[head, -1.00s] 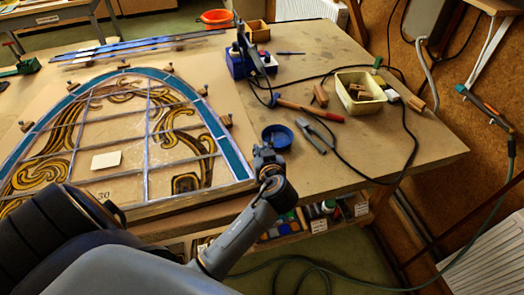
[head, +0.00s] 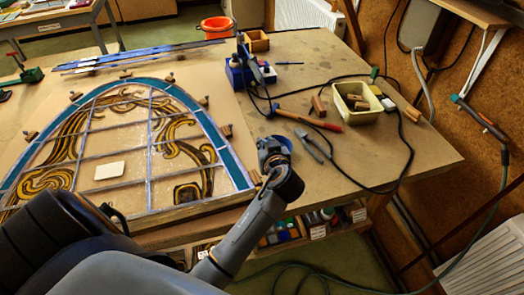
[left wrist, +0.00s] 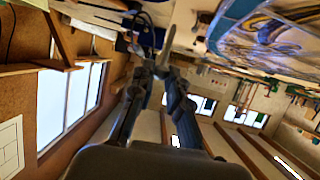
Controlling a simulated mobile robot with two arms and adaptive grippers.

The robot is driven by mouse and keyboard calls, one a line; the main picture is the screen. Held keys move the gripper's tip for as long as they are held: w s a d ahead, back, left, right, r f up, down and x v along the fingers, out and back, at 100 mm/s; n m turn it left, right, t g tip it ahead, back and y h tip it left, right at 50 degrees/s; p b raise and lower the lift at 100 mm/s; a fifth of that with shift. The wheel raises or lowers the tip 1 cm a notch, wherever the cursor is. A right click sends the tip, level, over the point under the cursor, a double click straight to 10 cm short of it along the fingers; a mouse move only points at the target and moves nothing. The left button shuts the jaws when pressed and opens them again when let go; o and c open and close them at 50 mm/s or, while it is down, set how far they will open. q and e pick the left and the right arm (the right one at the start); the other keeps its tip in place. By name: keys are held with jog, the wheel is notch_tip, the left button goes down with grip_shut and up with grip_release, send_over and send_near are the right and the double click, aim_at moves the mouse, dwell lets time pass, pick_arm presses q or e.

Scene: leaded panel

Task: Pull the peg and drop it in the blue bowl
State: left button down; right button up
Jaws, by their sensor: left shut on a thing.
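The blue bowl (head: 287,141) stands on the workbench to the right of the leaded panel (head: 150,172), partly hidden by my left gripper. My left gripper (head: 270,147) is at the bowl's near left side in the head view. In the left wrist view the fingers of my left gripper (left wrist: 162,68) are shut on a thin, grey, pointed peg (left wrist: 164,45). I cannot tell whether the peg is over the bowl. A small wooden block (head: 255,177) sits at the panel's lower right corner. My right gripper is not in view.
Several wooden blocks edge the panel. Pliers (head: 309,146), a hammer (head: 308,119), a black cable and a cream tub (head: 364,103) lie right of the bowl. An orange bucket (head: 216,27) stands beyond the bench. The bench's right front area (head: 400,165) is mostly clear.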

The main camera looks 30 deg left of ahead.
pick_arm(q)
jog(key=w+f+b, duration=0.2)
jog(key=w+b, duration=0.5)
jog(key=w, duration=0.1)
jog(key=shift+w+a+f, duration=0.2)
jog(key=shift+w, duration=0.15)
jog(key=shift+w+a, duration=0.6)
jog(key=shift+f+b, duration=0.1)
jog(key=shift+b, duration=0.25)
jog(key=shift+f+b, duration=0.65)
jog(key=shift+f, duration=0.1)
